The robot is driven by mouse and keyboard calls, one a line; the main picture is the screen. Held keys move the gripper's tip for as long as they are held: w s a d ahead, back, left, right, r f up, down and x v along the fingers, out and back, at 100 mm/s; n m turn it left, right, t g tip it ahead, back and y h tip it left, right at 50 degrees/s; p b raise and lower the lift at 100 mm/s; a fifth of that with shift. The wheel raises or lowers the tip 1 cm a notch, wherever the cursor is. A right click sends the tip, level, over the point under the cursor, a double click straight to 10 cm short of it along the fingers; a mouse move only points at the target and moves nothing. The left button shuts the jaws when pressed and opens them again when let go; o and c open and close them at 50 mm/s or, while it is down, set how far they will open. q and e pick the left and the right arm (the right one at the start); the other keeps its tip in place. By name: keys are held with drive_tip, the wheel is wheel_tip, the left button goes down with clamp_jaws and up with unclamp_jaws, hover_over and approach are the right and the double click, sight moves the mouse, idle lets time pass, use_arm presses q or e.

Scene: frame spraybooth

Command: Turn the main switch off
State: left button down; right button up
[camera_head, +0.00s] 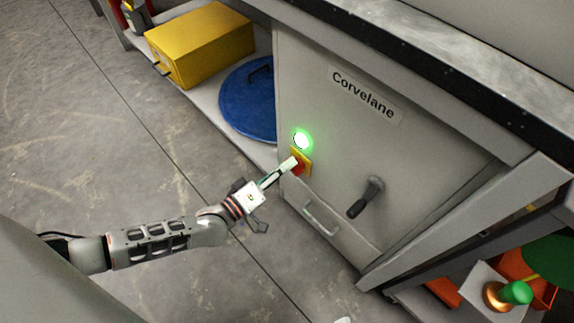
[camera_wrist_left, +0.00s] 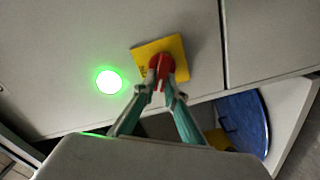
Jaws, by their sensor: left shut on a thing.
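The main switch is a red rotary knob (camera_wrist_left: 161,67) on a yellow plate (camera_wrist_left: 181,50), mounted on the front of the grey cabinet. In the head view the yellow plate (camera_head: 305,157) sits just below a lit green lamp (camera_head: 302,139). My left gripper (camera_head: 293,163) reaches the switch from the lower left. In the left wrist view its fingertips (camera_wrist_left: 161,90) are closed on the red knob, one on each side. The fingertips hide part of the knob, and the plate's markings are too small to read. My right gripper is not in view.
The cabinet front (camera_head: 340,125) also carries a black crank handle (camera_head: 366,197) and a drawer handle (camera_head: 321,218) low down. A yellow box (camera_head: 203,43) and a blue round lid (camera_head: 247,100) are on the shelf at left. The floor (camera_head: 130,170) in front is clear.

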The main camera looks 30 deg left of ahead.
use_arm(q)
drive_tip(key=shift+a+f+n+b, duration=0.1)
drive_tip(key=shift+f+n+b, duration=0.1)
drive_tip(key=shift+n, duration=0.75)
drive_tip(key=shift+d+f+n+b, duration=0.1)
drive_tip(key=shift+n+b, duration=0.15)
drive_tip(key=shift+n, duration=0.75)
drive_tip(key=shift+a+f+n+b, duration=0.1)
drive_tip(key=shift+f+n+b, duration=0.1)
drive_tip(key=shift+n, duration=0.75)
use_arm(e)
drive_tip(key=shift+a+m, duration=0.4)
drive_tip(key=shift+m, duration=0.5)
use_arm(q)
drive_tip(key=c, duration=2.1)
unclamp_jaws()
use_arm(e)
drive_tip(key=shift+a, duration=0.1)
use_arm(q)
drive_tip(key=v, duration=1.2)
drive_tip(key=shift+r, duration=0.15)
